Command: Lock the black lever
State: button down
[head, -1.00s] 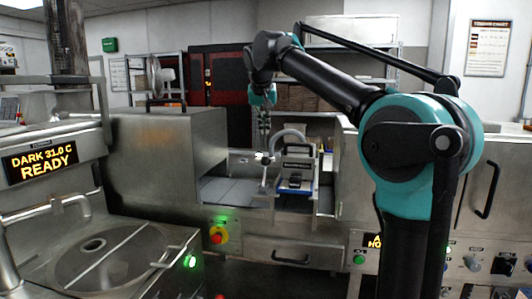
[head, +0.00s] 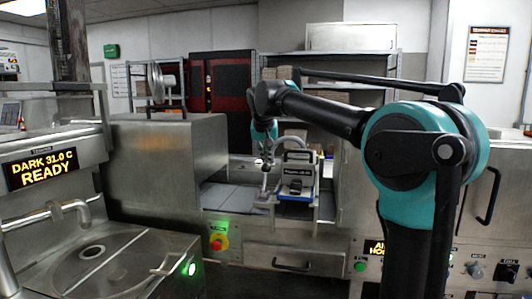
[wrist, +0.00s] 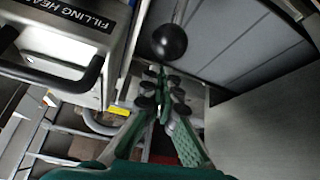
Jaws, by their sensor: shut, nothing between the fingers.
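The black lever shows in the wrist view as a round black knob (wrist: 170,42) on a thin metal rod that runs up out of the picture. My gripper (wrist: 160,78) is shut and empty, its fingertips close together just below the knob in that picture. I cannot tell whether they touch it. In the head view my gripper (head: 266,158) points down just left of the filling head (head: 298,181), in the open bay of the steel machine. The knob is hard to make out there.
The filling head has a black handle (wrist: 72,75) close to the left of my fingers in the wrist view. A steel cabinet (head: 170,155) walls the bay on the left. The grey bay floor (head: 228,196) is clear. A red emergency button (head: 217,245) sits on the front panel.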

jog(key=shift+s+f, duration=0.1)
jog(key=shift+s, duration=0.45)
jog(key=shift+s, duration=0.1)
